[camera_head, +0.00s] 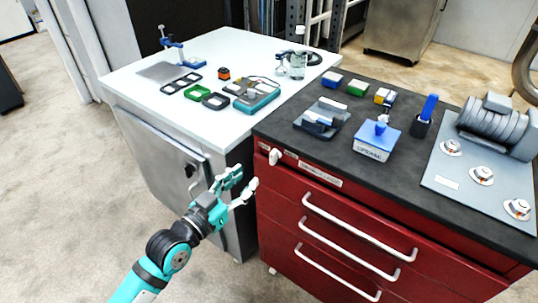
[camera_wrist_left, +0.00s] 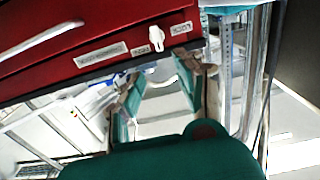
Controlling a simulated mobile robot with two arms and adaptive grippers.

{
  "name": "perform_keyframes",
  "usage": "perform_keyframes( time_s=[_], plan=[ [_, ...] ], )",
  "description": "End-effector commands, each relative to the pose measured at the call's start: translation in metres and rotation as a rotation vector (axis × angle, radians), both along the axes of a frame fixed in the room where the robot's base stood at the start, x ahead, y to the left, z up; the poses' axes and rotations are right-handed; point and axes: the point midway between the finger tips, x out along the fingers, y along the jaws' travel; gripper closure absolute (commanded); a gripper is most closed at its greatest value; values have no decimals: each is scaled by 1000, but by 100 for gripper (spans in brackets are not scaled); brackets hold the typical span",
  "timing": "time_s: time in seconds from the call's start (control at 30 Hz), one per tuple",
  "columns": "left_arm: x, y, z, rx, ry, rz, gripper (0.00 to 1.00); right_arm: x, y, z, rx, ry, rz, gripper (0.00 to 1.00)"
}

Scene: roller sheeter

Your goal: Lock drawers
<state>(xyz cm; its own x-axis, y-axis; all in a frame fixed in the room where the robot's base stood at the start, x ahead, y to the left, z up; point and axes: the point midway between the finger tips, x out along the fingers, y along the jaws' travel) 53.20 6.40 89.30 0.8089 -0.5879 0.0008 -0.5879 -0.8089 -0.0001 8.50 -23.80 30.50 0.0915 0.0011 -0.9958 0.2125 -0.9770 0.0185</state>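The red drawer cabinet (camera_head: 288,205) stands at the right under a dark top, with several long white drawer handles (camera_head: 345,223); the drawers look shut. A small white lock lever (camera_head: 276,156) sticks out at its upper left front corner, beside light label strips. The lever also shows in the left wrist view (camera_wrist_left: 154,39), near labels on the red front. My left gripper (camera_head: 244,180) is open and empty, below and left of the lever, apart from it. Its two fingers (camera_wrist_left: 166,76) point toward the cabinet's corner in the wrist view. My right gripper is not in view.
A white-topped cabinet (camera_head: 150,150) with a grey door stands left of the red one, close behind my left gripper. The dark worktop (camera_head: 400,172) carries a blue-topped scale (camera_head: 377,140), small boxes and a roller machine (camera_head: 495,125). The floor at the left is clear.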

Motion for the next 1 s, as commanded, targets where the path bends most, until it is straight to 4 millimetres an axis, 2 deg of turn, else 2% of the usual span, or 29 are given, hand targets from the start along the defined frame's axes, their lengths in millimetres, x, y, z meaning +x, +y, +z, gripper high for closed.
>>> perform_keyframes(
  time_s=[0.1,0.3,0.5,0.93,1.0],
  plan=[
    [23,-17,2,-3,-1,1,64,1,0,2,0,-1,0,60],
    [57,-41,1,-1,0,1,64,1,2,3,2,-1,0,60],
    [78,-56,-1,0,1,1,64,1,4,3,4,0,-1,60],
    [86,-62,-1,1,0,1,64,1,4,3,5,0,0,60],
    [86,-62,-1,1,1,1,74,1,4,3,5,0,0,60]
  ],
)
